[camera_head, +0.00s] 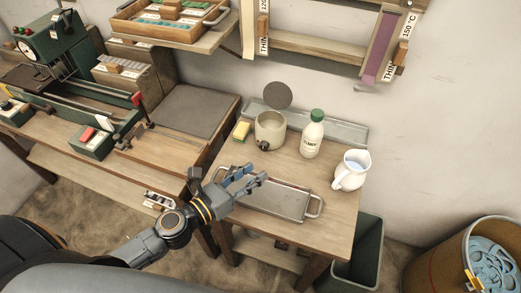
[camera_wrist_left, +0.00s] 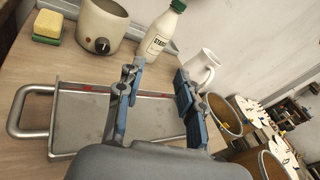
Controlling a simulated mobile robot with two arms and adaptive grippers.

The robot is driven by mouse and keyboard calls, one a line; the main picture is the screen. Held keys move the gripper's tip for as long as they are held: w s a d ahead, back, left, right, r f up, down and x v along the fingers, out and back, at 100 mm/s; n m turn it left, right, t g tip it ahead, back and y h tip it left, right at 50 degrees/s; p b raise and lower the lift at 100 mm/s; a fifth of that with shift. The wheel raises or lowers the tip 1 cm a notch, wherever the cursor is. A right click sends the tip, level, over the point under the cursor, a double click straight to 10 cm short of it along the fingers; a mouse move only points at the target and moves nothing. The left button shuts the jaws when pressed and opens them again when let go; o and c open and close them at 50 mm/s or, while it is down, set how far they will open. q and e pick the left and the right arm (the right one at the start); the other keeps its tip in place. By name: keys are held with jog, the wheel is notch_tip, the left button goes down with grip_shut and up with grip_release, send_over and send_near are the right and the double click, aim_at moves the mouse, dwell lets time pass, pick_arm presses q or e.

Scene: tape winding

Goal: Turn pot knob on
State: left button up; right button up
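The pot (camera_head: 270,131) is a cream, round vessel on the wooden table, with a dark knob (camera_head: 263,146) low on its front. In the left wrist view the pot (camera_wrist_left: 83,22) is at the upper left, and its knob (camera_wrist_left: 102,45) is black with a pale mark. My left gripper (camera_head: 254,180) is over the metal tray, in front of the pot and apart from it. In the left wrist view my left gripper (camera_wrist_left: 158,85) has its fingers spread with nothing between them. My right gripper is not in view.
The metal tray (camera_head: 306,213) with handles lies in front of the pot. A yellow-green sponge (camera_head: 241,131) is left of the pot. A white bottle (camera_head: 312,136) with a green cap and a white jug (camera_head: 351,171) stand to the right. A green bin (camera_head: 362,256) is below.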

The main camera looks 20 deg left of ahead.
aim_at(263, 148)
pick_arm(q)
jog(key=a+f+n+y, duration=0.1)
jog(key=a+n, duration=0.1)
jog(key=n, duration=0.1)
jog(key=w+a+f+n+y, duration=0.1)
jog(key=a+f+n, duration=0.1)
jog(key=a+f+n+y, duration=0.1)
jog(key=n, duration=0.2)
jog(key=shift+w+a+f+n+g+y, duration=0.2)
jog(key=shift+w+a+n+g+y, duration=0.1)
jog(key=shift+a+y, duration=0.1)
jog(key=x, duration=1.3)
jog(key=shift+w+d+f+p, duration=0.1)
jog(key=shift+w+d+p, duration=0.05)
jog(key=shift+w+p, duration=0.2)
jog(key=shift+c, duration=0.4)
grip_shut()
